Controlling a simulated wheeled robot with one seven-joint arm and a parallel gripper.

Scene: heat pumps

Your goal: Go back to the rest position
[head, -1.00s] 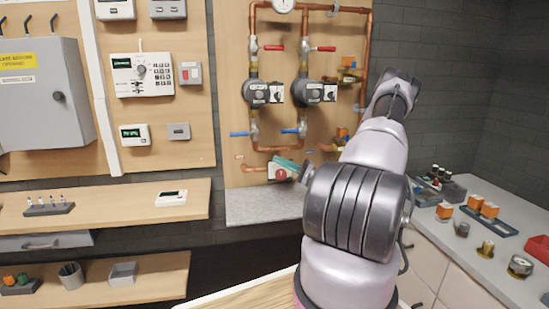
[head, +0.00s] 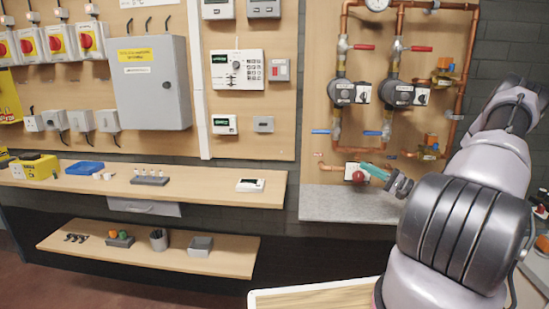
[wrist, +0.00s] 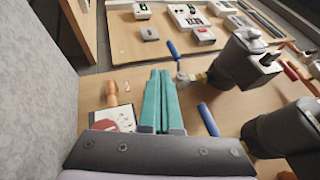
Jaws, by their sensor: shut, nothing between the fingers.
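My gripper (head: 372,170) has teal fingers and shows at the right of the head view, in front of the pipe board near a white box with a red knob (head: 354,173). In the wrist view my gripper (wrist: 160,75) has its fingers together with nothing between them. The white box (wrist: 112,120) lies just left of the fingers there, with a copper pipe end. Whether the fingers touch anything cannot be told.
Pumps (head: 348,92), copper pipes and blue valve handles (wrist: 208,119) stand close to the right of my fingers. A grey slab (head: 345,205) lies below the board. Shelves (head: 215,185) with small devices are at left. A grey cabinet (head: 152,80) hangs on the wall.

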